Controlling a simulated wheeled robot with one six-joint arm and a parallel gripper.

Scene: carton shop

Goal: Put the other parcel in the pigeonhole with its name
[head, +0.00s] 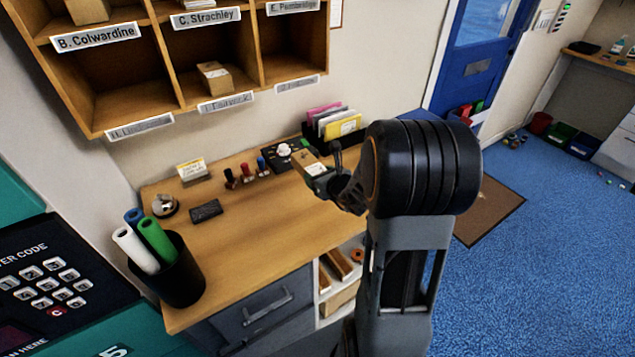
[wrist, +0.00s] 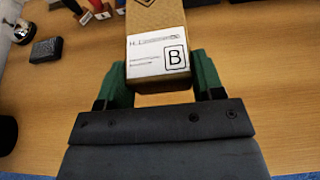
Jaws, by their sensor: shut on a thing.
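A brown parcel (wrist: 150,20) is between the green fingers of my gripper (wrist: 160,78), which is shut on it. Its white label starts "H. L", the rest too small to read, and carries a boxed B. In the head view the parcel (head: 310,165) is in my gripper (head: 318,174) above the right part of the desk. The bottom-left pigeonhole (head: 122,88), with a name label (head: 140,126) starting "H. L", looks empty in its visible part. Another parcel (head: 215,77) sits in the bottom-middle pigeonhole, above a blurred label.
The wooden desk (head: 235,225) has clear room at its front middle. A black pot of rolled tubes (head: 180,275) stands front left. Stamps (head: 247,173), a dark block (head: 206,211) and an envelope rack (head: 335,122) stand towards the back, below the pigeonholes.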

